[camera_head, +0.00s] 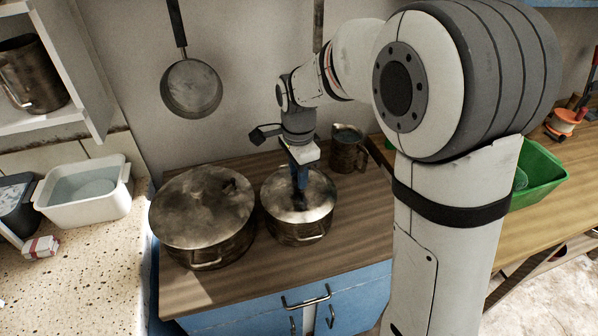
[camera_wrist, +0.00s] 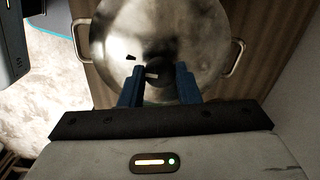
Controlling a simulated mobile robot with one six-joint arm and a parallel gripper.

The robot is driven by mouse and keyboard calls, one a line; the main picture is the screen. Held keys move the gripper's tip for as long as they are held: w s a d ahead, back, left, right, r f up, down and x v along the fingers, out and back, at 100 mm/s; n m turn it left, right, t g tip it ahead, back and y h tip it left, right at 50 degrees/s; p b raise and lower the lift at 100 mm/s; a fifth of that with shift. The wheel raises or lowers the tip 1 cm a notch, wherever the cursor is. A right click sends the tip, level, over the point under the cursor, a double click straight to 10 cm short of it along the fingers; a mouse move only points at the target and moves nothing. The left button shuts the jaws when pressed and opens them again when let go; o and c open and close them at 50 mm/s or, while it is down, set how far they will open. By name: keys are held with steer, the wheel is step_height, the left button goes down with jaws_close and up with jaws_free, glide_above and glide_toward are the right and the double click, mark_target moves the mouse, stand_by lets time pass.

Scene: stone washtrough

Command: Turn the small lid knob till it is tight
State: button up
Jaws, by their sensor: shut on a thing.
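The small pot (camera_head: 299,226) stands on the wooden counter with its metal lid (camera_head: 318,195) on. My gripper (camera_head: 299,197) points down over the middle of the lid. In the wrist view the blue fingers of my gripper (camera_wrist: 160,78) are shut on the dark lid knob (camera_wrist: 158,68), one on each side. The lid (camera_wrist: 185,30) lies below them, with a pot handle (camera_wrist: 234,58) at the right. The knob is mostly hidden by the fingers in the head view. I cannot tell how tight the knob is.
A larger lidded pot (camera_head: 203,217) stands close at the left of the small pot. A metal jug (camera_head: 347,150) stands behind at the right. A pan (camera_head: 192,88) hangs on the wall. The counter front (camera_head: 272,265) is clear.

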steer(key=o, duration=1)
step_height(320, 180, up, 8)
steer(key=shift+f, duration=0.1)
